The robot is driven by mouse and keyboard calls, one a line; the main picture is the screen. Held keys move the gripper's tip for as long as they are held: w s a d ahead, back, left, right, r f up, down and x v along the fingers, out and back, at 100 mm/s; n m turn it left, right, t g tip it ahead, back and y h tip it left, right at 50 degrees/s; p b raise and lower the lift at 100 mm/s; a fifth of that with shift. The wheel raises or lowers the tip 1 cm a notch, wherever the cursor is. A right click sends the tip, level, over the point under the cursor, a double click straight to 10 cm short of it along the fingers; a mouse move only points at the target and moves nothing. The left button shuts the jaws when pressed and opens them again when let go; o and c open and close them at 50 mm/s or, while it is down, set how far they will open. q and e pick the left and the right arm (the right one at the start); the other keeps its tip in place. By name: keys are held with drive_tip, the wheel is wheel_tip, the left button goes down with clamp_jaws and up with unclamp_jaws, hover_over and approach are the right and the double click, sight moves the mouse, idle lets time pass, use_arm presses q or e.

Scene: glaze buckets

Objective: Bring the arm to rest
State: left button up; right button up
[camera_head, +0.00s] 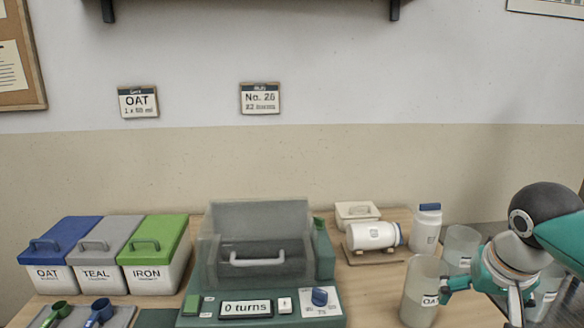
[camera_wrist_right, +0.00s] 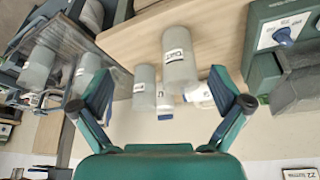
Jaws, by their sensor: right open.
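My right gripper (camera_head: 486,292) comes in from the right edge of the head view, beside a frosted cup labelled OAT (camera_head: 418,295). One finger is close to the cup's right side; I cannot tell if they touch. In the right wrist view the right gripper (camera_wrist_right: 162,92) has its fingers spread wide, with nothing held between them. A labelled frosted cup (camera_wrist_right: 180,58) and another frosted cup (camera_wrist_right: 144,85) stand beyond the fingers. My left gripper is in neither view.
A machine with a grey lid (camera_head: 258,215) and a "0 turns" display stands mid-bench. Blue (camera_head: 60,240), grey (camera_head: 105,236) and green (camera_head: 155,240) lidded bins are left. A white jar (camera_head: 370,235) lies on a stand; a blue-capped bottle (camera_head: 426,230) stands beside another frosted cup (camera_head: 461,243).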

drive_tip(key=s+a+f+n+g+y+p, duration=0.1)
drive_tip(key=s+a+f+g+p, duration=0.15)
drive_tip(key=f, duration=0.75)
drive_tip(key=s+a+f+g+p, duration=0.1)
drive_tip(key=f+g+p, duration=0.25)
drive_tip(key=f, duration=0.65)
drive_tip(key=s+a+f+y+p, duration=0.3)
drive_tip(key=s+a+f+y, duration=0.2)
drive_tip(key=s+a+f, duration=1.15)
drive_tip(key=shift+w+d+f+t+h, duration=0.15)
drive_tip(key=shift+w+d+f+t, duration=0.4)
drive_tip(key=shift+w, duration=0.2)
drive_tip(key=shift+w+d+f+t+h, duration=0.15)
drive_tip(key=shift+w+d+f+t, duration=0.25)
drive_tip(key=shift+w+d+t, duration=0.25)
drive_tip(key=shift+w, duration=0.1)
